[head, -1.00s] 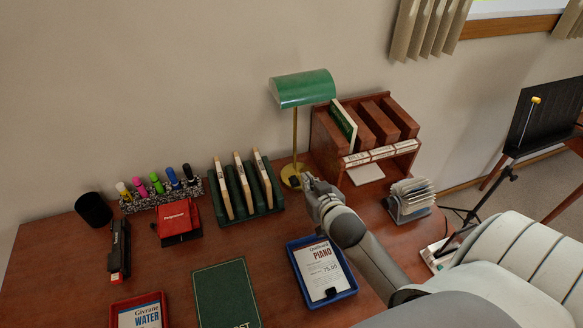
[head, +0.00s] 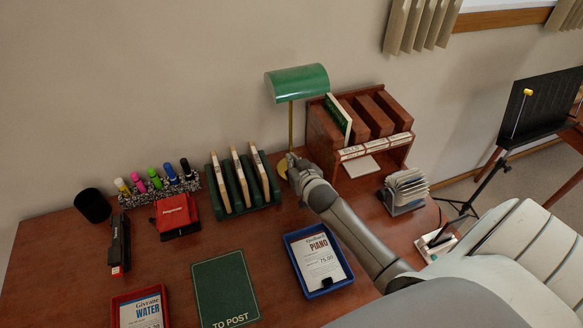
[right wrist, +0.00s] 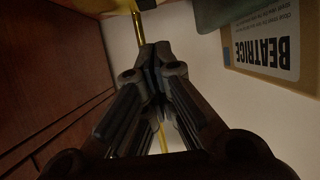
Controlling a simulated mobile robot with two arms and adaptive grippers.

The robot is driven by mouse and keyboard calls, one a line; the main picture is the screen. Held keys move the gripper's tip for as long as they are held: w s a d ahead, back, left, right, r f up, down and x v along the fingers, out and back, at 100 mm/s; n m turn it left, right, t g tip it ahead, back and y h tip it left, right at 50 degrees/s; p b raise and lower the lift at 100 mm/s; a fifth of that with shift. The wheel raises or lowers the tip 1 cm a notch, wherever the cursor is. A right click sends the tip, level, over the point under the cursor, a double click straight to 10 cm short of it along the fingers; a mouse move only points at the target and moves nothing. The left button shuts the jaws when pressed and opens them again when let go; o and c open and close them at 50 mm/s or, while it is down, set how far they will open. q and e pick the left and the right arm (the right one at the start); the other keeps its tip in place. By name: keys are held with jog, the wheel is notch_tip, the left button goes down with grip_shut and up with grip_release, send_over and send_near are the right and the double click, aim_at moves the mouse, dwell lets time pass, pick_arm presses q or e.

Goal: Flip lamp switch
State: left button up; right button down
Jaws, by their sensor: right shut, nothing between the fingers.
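The desk lamp has a green shade (head: 297,83), a thin brass stem (head: 291,126) and a brass base (head: 283,167) on the desk. My right gripper (head: 291,160) is shut and empty, at the lamp's base. It covers part of the base, and I cannot make out the switch. In the right wrist view the shut fingers (right wrist: 157,52) point toward the brass stem (right wrist: 141,25). I cannot tell whether they touch the lamp. My left gripper is not in view.
A wooden sorter (head: 345,152) stands close right of the gripper, and a green rack (head: 258,202) of upright cards close left. A blue tray (head: 322,289) and a card holder (head: 405,190) lie nearer. A green folder (head: 225,287) lies at the front.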

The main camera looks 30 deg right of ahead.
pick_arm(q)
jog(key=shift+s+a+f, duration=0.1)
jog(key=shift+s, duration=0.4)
pick_arm(e)
jog(key=shift+w+d+f, duration=0.1)
jog(key=shift+w+f, duration=0.2)
jog(key=shift+f, duration=0.6)
jog(key=shift+w+d+f, duration=0.1)
jog(key=shift+w+f, duration=0.15)
jog(key=shift+f, duration=0.65)
